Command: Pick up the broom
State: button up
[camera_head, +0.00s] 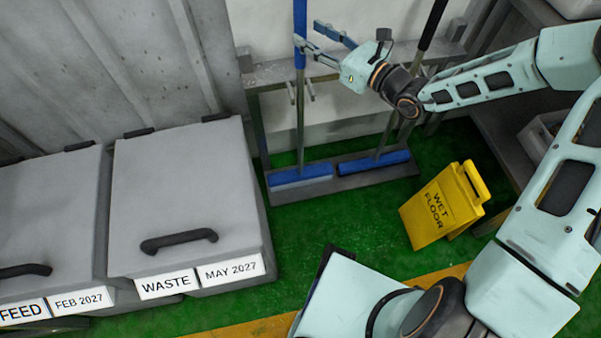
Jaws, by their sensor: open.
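A long-handled tool that looks like the broom stands upright in the rack. Its handle (300,110) has a blue upper part and a bare metal lower part, and its wide blue head (300,175) is at the bottom. My gripper (308,35) is open at the blue upper part of this handle. One fingertip overlaps the handle in the picture; I cannot tell whether the handle is between the fingers or whether they touch it. A second tool (432,25) with a black grip and a blue head (374,160) leans to the right, partly hidden by my arm.
A grey metal rack (255,112) holds both tools against the wall. Grey lidded bins (180,195) labelled FEED and WASTE stand at the left. A yellow wet-floor sign (437,208) stands on the green floor (325,230) at the right. A dark bench (500,125) is at the far right.

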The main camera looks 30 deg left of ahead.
aim_at(305, 32)
jog(key=x, duration=0.3)
jog(key=b+x, duration=0.1)
jog(key=shift+w+a+f, duration=0.15)
jog(key=shift+a+f, duration=0.15)
grip_shut()
jog(key=shift+r, duration=0.15)
